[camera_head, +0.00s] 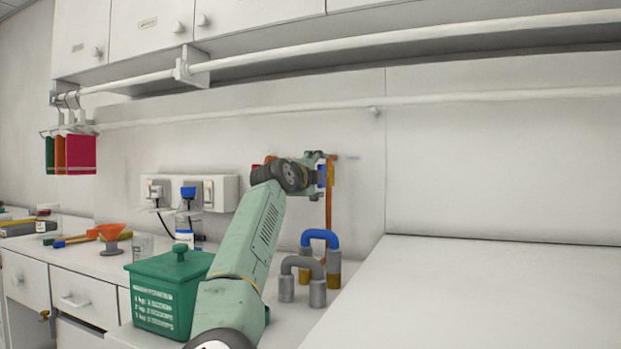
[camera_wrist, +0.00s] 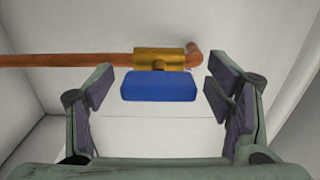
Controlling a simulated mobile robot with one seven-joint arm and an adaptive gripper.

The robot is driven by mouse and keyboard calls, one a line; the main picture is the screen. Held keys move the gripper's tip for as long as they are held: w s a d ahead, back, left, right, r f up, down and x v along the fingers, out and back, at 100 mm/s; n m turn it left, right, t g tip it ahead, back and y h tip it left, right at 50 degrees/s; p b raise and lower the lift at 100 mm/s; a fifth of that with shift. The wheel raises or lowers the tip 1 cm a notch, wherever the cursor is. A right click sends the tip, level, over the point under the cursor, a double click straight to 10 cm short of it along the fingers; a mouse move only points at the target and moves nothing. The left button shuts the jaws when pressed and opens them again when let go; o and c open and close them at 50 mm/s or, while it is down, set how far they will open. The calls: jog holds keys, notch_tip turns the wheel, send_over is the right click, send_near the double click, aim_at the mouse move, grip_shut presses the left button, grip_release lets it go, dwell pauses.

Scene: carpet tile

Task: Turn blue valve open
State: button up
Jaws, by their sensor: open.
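The blue valve handle (camera_wrist: 160,86) is a flat blue bar in front of a brass valve body (camera_wrist: 160,60) on a copper pipe (camera_wrist: 70,60). In the wrist view it lies crosswise, in line with the pipe. My gripper (camera_wrist: 160,98) is open, with one finger on each side of the handle. I see no contact, and gaps show on both sides. In the head view my gripper (camera_head: 318,168) is at the wall by the pipe, and a small part of the blue handle (camera_head: 322,176) shows there, mostly hidden by my gripper.
A green lidded box (camera_head: 160,300) stands on the counter beside my arm. Grey and blue U-shaped pipes (camera_head: 300,268) stand below my gripper. A bottle (camera_head: 187,222) stands near the wall sockets (camera_head: 215,192). A rail (camera_head: 250,115) runs along the wall above. The right counter (camera_head: 480,295) is clear.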

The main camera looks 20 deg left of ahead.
jog(key=s, duration=1.1)
jog(key=shift+s+a, duration=0.2)
jog(key=shift+s, duration=0.15)
